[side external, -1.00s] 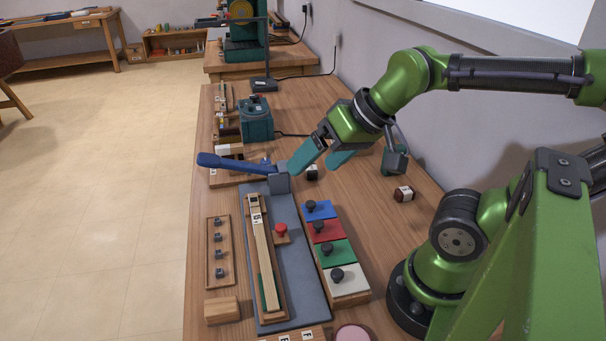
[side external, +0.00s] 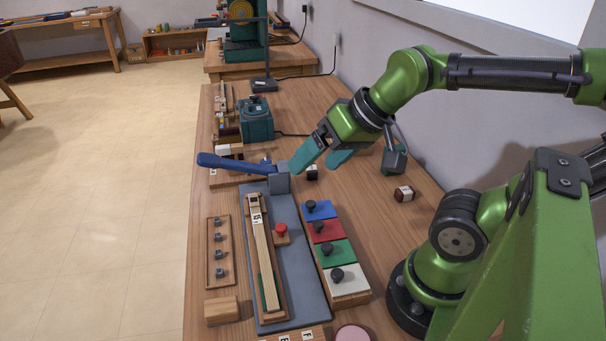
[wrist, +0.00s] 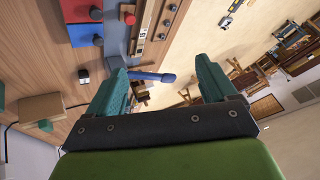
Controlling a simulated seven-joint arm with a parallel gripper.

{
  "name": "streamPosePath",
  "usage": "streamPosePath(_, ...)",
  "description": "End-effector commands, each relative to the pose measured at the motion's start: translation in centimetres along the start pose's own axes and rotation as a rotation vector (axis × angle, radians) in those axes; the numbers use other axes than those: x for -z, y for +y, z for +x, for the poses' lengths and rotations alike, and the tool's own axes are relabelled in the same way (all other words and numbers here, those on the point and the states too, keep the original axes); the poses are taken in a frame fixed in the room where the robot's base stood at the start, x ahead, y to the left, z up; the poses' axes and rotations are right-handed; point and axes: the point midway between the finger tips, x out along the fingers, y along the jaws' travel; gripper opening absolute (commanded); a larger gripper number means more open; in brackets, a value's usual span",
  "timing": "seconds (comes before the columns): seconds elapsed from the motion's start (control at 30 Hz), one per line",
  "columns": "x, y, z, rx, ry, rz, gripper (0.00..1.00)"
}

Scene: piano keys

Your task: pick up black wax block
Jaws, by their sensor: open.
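The small black block with a white face (wrist: 83,76) lies left of the left finger there, outside the gap.
A dark red block with a white label (side external: 404,194) lies to the right on the table. Blue, red, green and white knobbed lids (side external: 331,240) stand in front. The blue lever (side external: 232,163) sticks out left near my fingers. A teal box (side external: 256,120) stands behind.

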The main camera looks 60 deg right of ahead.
Motion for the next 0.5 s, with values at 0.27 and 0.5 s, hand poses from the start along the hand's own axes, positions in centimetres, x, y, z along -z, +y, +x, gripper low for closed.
streamPosePath(0.27, 4.6, 3.8, 3.4, -0.146, -0.112, 0.096, 0.85)
streamPosePath(0.5, 12.0, 10.0, 7.2, -0.252, -0.282, -0.080, 0.85)
